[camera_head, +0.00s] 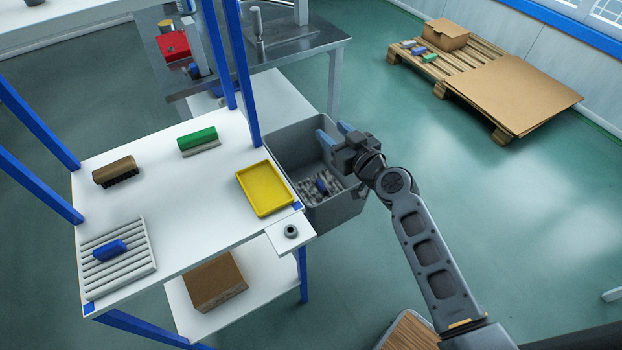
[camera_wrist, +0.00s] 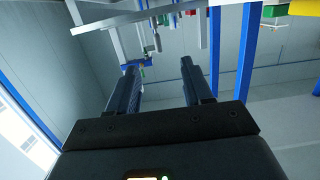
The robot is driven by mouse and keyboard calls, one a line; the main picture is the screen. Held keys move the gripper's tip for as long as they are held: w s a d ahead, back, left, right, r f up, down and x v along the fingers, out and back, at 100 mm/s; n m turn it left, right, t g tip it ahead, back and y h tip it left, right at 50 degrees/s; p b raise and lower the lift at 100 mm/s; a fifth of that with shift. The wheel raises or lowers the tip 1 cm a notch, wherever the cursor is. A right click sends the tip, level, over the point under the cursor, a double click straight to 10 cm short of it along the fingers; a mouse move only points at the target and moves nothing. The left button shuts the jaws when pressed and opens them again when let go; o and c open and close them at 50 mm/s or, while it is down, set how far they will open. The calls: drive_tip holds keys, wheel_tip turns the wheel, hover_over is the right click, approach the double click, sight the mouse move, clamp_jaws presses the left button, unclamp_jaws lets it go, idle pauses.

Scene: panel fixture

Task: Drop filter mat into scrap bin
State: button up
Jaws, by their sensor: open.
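A grey, speckled mat with a blue grip (camera_head: 322,186), which looks like the filter mat, lies inside the grey scrap bin (camera_head: 345,213). The bin stands on the floor beside the white table. My gripper (camera_head: 335,133) is over the bin's far right part, with its blue fingers apart and nothing between them. In the wrist view my gripper (camera_wrist: 159,68) also shows open and empty. A white ribbed panel with a blue grip (camera_head: 135,270) lies on the table at the front left.
The white table (camera_head: 185,225) with blue posts holds a yellow tray (camera_head: 264,189), a green-topped brush (camera_head: 198,140) and a brown brush (camera_head: 115,171). A cardboard box (camera_head: 214,281) sits on its lower shelf. A pallet (camera_head: 455,75) stands at the back right; floor between is clear.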

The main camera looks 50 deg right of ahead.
drive_tip(key=shift+b+v, duration=0.35)
drive_tip(key=shift+v, duration=1.5)
drive_tip(key=s+a+f+g, duration=0.1)
drive_tip(key=s+a, duration=1.2)
drive_tip(key=s, duration=0.2)
drive_tip(key=s+a+r+n+y, duration=0.1)
drive_tip(key=s+a+r+y, duration=0.1)
drive_tip(key=s+a+r, duration=0.2)
drive_tip(key=s+a+r+n+y, duration=0.2)
drive_tip(key=s+a+r, duration=0.1)
drive_tip(key=s+r, duration=0.4)
drive_tip(key=v, duration=0.3)
drive_tip(key=shift+s+a+f, duration=0.25)
drive_tip(key=shift+s+a, duration=0.05)
drive_tip(key=shift+s, duration=0.1)
